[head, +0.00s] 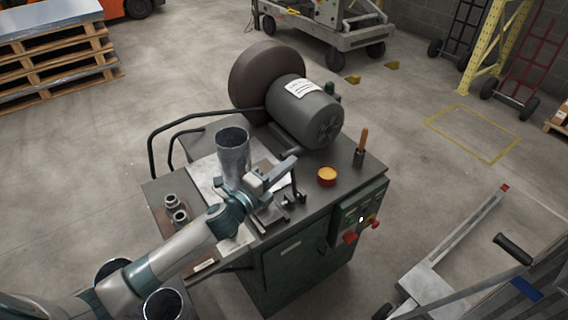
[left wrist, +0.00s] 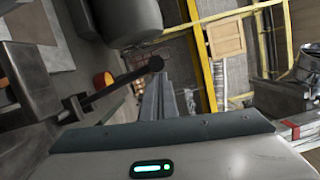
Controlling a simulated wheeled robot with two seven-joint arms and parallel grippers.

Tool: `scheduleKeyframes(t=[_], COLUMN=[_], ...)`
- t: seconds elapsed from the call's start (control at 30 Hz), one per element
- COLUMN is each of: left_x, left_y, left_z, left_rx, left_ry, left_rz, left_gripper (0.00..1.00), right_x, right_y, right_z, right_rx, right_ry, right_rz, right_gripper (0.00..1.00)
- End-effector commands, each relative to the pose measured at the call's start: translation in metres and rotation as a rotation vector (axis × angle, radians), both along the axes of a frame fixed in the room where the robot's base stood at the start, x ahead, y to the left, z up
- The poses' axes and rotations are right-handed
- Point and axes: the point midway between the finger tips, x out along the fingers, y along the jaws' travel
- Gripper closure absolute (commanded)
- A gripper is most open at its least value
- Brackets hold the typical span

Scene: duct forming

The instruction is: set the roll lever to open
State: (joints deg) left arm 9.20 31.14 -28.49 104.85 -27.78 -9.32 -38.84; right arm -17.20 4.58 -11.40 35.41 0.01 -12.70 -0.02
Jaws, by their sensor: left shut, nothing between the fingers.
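The roll lever (left wrist: 122,82) shows in the left wrist view as a dark bar with a round black knob, sticking out from the machine. In the head view, a thin dark upright bar (head: 296,188) beside my gripper looks like the same lever, partly hidden by the gripper. My left gripper (head: 290,165) is shut and empty, above the machine top, close to the lever. I cannot tell whether it touches the lever. A grey metal cylinder (head: 233,155) stands upright just behind the gripper. My right gripper is not in view.
The green machine cabinet (head: 290,262) carries a grey motor (head: 305,112), an orange-topped tin (head: 327,176), a wooden-handled tool (head: 362,145) and small metal fittings (head: 175,208). A black rail (head: 185,122) runs along its left. A trolley (head: 450,265) stands at right.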

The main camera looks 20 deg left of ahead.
Motion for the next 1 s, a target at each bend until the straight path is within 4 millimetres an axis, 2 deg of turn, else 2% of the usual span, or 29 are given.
scheduleKeyframes(t=[0.03, 0.1, 0.4, 0.63, 1.0], left_x=[0.005, 0.01, 0.029, 0.035, 0.036], left_y=[0.005, 0.013, 0.037, 0.044, 0.046], left_z=[0.005, 0.004, -0.005, -0.009, -0.01], left_rx=[-0.025, -0.072, -0.229, -0.283, -0.291], left_ry=[0.022, 0.058, 0.18, 0.222, 0.228], left_rz=[0.002, 0.001, 0.001, -0.001, 0.001], left_gripper=[1.0, 1.0, 1.0, 1.0, 1.0], right_x=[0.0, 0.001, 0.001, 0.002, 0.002], right_y=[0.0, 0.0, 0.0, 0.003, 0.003], right_z=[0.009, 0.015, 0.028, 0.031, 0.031], right_rx=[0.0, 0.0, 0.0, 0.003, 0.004], right_ry=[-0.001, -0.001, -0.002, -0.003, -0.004], right_rz=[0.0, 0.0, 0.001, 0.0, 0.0], right_gripper=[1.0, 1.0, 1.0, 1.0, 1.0])
